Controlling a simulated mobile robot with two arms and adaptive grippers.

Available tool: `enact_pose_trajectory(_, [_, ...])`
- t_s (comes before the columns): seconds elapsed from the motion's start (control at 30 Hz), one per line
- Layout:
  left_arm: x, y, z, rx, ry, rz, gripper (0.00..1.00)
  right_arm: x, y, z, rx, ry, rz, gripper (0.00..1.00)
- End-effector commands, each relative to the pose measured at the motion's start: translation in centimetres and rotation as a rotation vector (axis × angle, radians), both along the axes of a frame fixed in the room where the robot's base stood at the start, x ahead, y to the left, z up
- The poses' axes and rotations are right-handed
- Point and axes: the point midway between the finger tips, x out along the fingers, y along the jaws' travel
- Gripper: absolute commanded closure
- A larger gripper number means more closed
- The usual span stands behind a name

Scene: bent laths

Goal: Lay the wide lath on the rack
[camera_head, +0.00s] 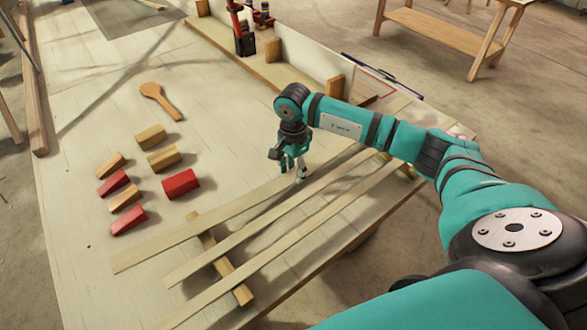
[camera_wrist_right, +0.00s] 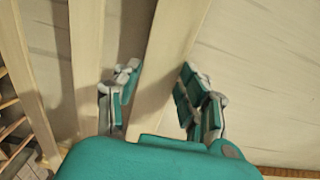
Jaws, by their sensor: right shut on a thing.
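The wide lath (camera_head: 232,204) is the leftmost of three long pale laths and looks slightly bent. My right gripper (camera_head: 301,172) is shut on it near its middle. In the right wrist view, the wide lath (camera_wrist_right: 170,50) runs between the two fingers of my right gripper (camera_wrist_right: 160,100). The rack shows as a short wooden crossbar (camera_head: 228,268) under the laths near their lower left ends. The wide lath passes over the crossbar's upper end; I cannot tell if it touches. My left gripper is not in view.
Two other laths (camera_head: 235,240) (camera_head: 275,250) lie across the crossbar, beside the wide one. Red and wooden blocks (camera_head: 181,184) and a wooden spoon (camera_head: 160,98) lie on the table (camera_head: 85,80) to the left. A wooden ledge with tools (camera_head: 245,45) stands at the back.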

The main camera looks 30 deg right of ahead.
Motion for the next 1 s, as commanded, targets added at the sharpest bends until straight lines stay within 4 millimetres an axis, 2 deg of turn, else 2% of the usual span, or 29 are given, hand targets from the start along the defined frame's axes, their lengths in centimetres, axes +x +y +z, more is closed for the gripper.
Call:
enact_pose_trajectory(0.47, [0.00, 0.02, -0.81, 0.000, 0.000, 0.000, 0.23, 0.03, 0.00, -0.70, 0.000, -0.001, 0.000, 0.95])
enact_pose_trajectory(0.5, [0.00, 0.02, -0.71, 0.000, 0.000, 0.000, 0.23, 0.03, 0.01, -0.60, 0.000, -0.001, 0.000, 0.53])
enact_pose_trajectory(0.67, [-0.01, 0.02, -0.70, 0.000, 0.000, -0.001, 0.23, 0.01, 0.01, -0.61, 0.000, -0.001, 0.000, 0.32])
enact_pose_trajectory(0.87, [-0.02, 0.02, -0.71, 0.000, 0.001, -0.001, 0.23, 0.00, 0.01, -0.63, 0.000, 0.000, 0.000, 0.31])
enact_pose_trajectory(0.93, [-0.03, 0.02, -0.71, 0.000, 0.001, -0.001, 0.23, -0.02, 0.01, -0.67, 0.000, 0.001, 0.000, 0.23])
enact_pose_trajectory(1.0, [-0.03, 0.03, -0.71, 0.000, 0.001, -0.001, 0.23, -0.02, 0.01, -0.66, 0.000, 0.001, 0.000, 0.23])
